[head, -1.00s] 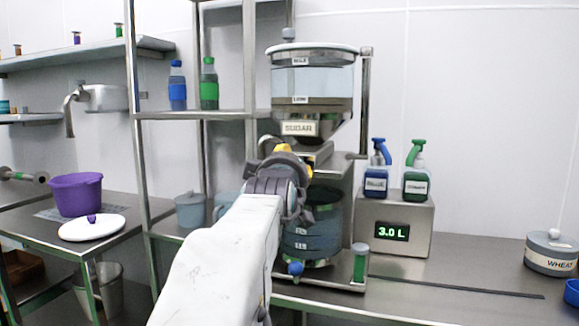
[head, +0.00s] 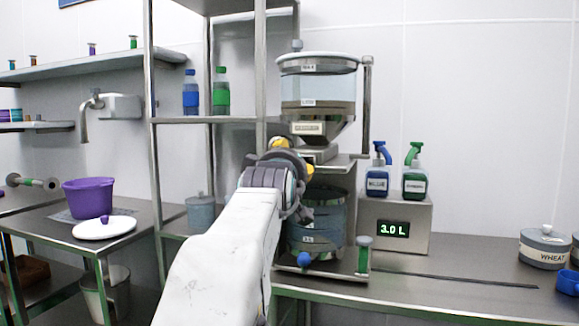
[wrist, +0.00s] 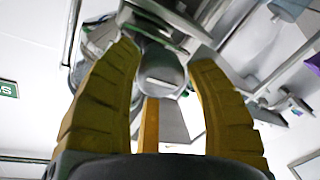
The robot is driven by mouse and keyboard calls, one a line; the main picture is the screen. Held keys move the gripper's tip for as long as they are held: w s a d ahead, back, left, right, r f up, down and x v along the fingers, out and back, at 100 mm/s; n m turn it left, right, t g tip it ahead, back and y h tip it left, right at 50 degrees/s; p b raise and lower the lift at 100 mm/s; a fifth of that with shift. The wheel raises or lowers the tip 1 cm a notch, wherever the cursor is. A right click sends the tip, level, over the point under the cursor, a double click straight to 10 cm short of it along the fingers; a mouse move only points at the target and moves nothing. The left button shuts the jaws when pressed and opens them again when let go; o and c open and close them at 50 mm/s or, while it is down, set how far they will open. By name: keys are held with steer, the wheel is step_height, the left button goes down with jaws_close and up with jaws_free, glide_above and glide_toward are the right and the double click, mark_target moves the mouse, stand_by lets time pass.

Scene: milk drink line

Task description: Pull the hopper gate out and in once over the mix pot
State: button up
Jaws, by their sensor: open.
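The hopper (head: 318,85) is a clear drum with a white lid and a steel cone, on a stand. The mix pot (head: 325,222), dark and see-through, stands beneath, partly hidden by my arm. My gripper (wrist: 163,62) has its yellow fingers spread apart. A grey rounded part (wrist: 162,72), perhaps the gate's handle, shows between or just beyond the fingertips; contact cannot be told. In the head view my gripper is mostly hidden behind my wrist, in front of the hopper's lower part.
A steel scale box (head: 395,222) reading 3.0 L stands to the right, with blue (head: 377,172) and green (head: 414,174) spray bottles on top. A shelf post (head: 156,150) stands left of the arm. The counter's right side is mostly clear up to the wheat tin (head: 545,250).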

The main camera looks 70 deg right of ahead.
steer(key=shift+o, duration=1.2)
steer(key=shift+d+f, duration=0.1)
steer(key=v, duration=1.2)
